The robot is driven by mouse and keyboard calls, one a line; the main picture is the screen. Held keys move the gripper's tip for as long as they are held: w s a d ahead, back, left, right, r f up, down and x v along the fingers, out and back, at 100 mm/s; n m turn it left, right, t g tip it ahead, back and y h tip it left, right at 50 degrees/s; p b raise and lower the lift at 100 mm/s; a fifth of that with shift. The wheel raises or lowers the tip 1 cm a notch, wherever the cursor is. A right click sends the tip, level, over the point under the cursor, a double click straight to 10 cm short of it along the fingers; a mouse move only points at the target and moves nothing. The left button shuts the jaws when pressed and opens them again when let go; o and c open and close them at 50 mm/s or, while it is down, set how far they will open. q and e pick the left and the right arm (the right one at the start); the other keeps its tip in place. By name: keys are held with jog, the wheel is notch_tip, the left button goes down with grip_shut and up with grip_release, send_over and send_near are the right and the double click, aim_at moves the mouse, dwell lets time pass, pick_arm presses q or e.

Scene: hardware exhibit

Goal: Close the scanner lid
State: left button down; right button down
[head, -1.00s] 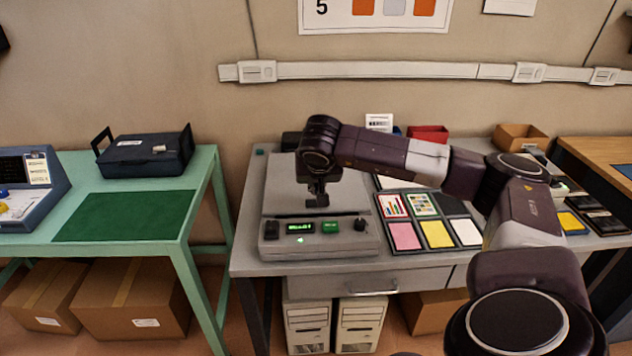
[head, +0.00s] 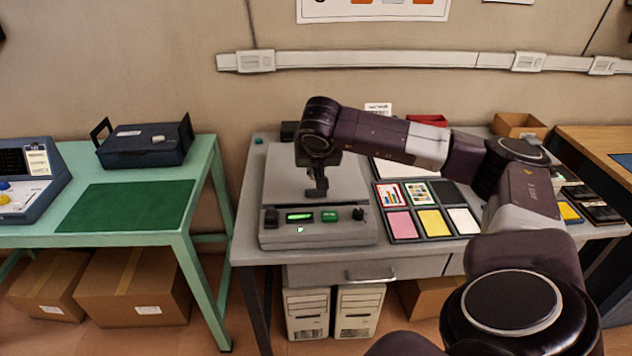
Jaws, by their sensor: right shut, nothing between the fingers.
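The grey scanner (head: 318,237) stands on the grey table, with a lit green display and a green button on its front panel. Its flat grey lid (head: 285,178) lies down over the body, and I see no clear gap at its front edge. My right gripper (head: 317,195) is shut and empty, pointing down over the front middle of the lid. Its fingertips are at or just above the lid surface; I cannot tell whether they touch. The gripper and wrist hide part of the lid. My left gripper is not in view.
A tray of coloured cards (head: 421,228) lies right of the scanner, under my right forearm. A red bin (head: 428,121) and a cardboard box (head: 519,125) stand behind. A green table (head: 145,239) with a dark case (head: 144,147) stands left, across a gap.

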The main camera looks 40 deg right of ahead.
jog(key=s+a+b, duration=0.1)
jog(key=s, duration=0.1)
jog(key=s+a+f+b, duration=0.1)
jog(key=s+a, duration=0.1)
jog(key=s+a+f+b, duration=0.1)
jog(key=s+a, duration=0.1)
jog(key=shift+s+a+f+b, duration=0.1)
jog(key=shift+s+a+b, duration=0.1)
jog(key=shift+b, duration=0.1)
jog(key=shift+s+a+f, duration=0.1)
jog(key=shift+s+a, duration=0.3)
